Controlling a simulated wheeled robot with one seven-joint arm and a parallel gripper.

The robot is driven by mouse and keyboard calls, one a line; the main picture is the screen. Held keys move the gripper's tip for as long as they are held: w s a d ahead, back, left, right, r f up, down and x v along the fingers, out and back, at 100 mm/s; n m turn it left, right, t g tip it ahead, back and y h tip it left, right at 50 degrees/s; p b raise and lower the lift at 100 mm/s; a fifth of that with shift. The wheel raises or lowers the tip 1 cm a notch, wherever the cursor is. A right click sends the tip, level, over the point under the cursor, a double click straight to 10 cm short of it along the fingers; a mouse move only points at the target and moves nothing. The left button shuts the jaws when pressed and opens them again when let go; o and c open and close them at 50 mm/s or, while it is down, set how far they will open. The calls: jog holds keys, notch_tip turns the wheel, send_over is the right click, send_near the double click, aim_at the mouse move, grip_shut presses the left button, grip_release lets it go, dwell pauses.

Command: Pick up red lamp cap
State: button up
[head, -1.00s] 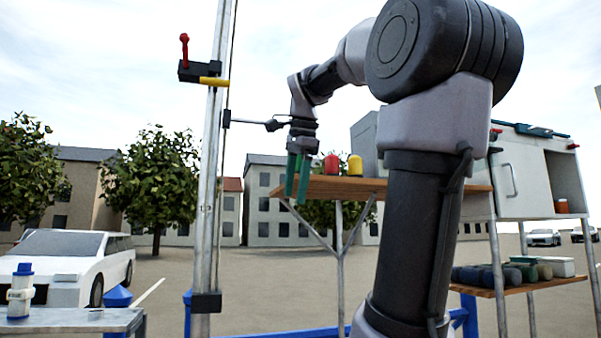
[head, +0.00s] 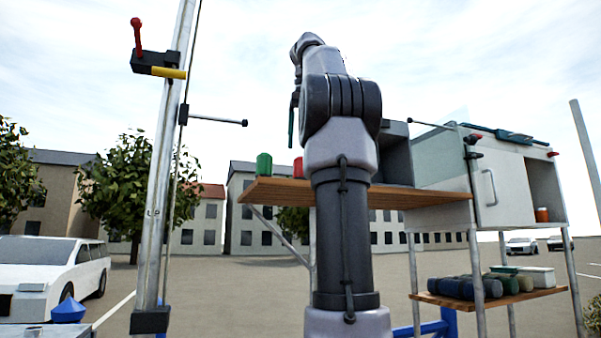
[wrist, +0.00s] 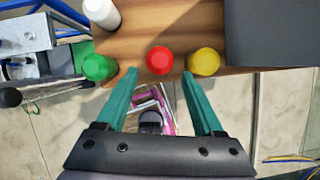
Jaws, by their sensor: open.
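The red lamp cap (wrist: 159,60) stands on the wooden shelf (wrist: 180,18), near its edge, between a green cap (wrist: 99,67) and a yellow cap (wrist: 203,62). In the head view the red cap (head: 298,167) is partly hidden by my arm, the green cap (head: 264,164) stands left of it, and the yellow one is hidden. My gripper (wrist: 160,75) is open and empty. In the wrist view the red cap shows just beyond and between the teal fingertips. In the head view one teal finger (head: 291,122) shows above the caps.
A white cylinder (wrist: 102,13) stands farther back on the shelf. A dark box (wrist: 270,35) borders the caps on the right. A metal mast (head: 165,170) with a thin rod (head: 220,120) rises left of the shelf. A cabinet (head: 505,180) stands to the right.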

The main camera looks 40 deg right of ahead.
jog(key=shift+x, duration=4)
grip_shut()
